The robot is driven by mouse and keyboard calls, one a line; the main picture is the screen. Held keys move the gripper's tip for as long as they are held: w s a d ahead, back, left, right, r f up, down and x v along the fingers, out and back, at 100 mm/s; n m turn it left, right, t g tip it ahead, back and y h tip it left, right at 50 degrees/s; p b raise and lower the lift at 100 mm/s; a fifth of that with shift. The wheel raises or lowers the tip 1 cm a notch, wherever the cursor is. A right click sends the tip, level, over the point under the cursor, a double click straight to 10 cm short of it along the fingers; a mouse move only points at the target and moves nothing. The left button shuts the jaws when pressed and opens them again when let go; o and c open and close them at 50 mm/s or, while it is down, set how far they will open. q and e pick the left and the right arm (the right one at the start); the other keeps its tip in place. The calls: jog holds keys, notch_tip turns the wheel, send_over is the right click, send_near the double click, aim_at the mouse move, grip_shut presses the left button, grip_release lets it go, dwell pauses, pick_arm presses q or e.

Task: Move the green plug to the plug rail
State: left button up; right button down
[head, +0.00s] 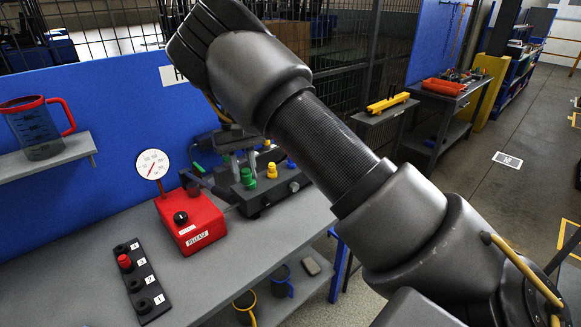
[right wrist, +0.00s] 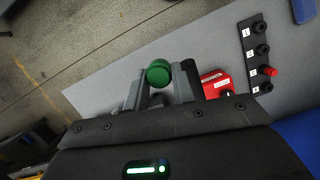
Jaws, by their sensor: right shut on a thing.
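The green plug (head: 247,179) shows in the head view at the black fixture, below my right gripper (head: 243,164). In the right wrist view my right gripper (right wrist: 162,88) is shut on the green plug (right wrist: 158,71), whose round top shows between the fingers. I cannot tell whether the plug is clear of the fixture. The black plug rail (head: 143,274) lies on the bench at the front left, with positions numbered 1 to 4. A red plug (head: 125,262) stands at position 3; the other positions look empty. My left gripper is not in view.
A red RELEASE box (head: 190,222) with a round gauge (head: 153,164) stands between the rail and the black fixture (head: 270,193). A jug (head: 38,127) sits on a shelf at left. Bare bench (head: 70,270) lies left of the rail.

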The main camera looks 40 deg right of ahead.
jog(key=a+f+n+b, duration=0.2)
jog(key=a+b, duration=0.1)
jog(key=a, duration=0.6)
notch_tip(320, 180, down, 8)
jog(key=a+b, duration=0.1)
jog(key=b, duration=0.6)
jog(key=shift+w+a+n+h, duration=0.15)
jog(key=shift+a+n+h, duration=0.15)
jog(key=shift+n, duration=0.1)
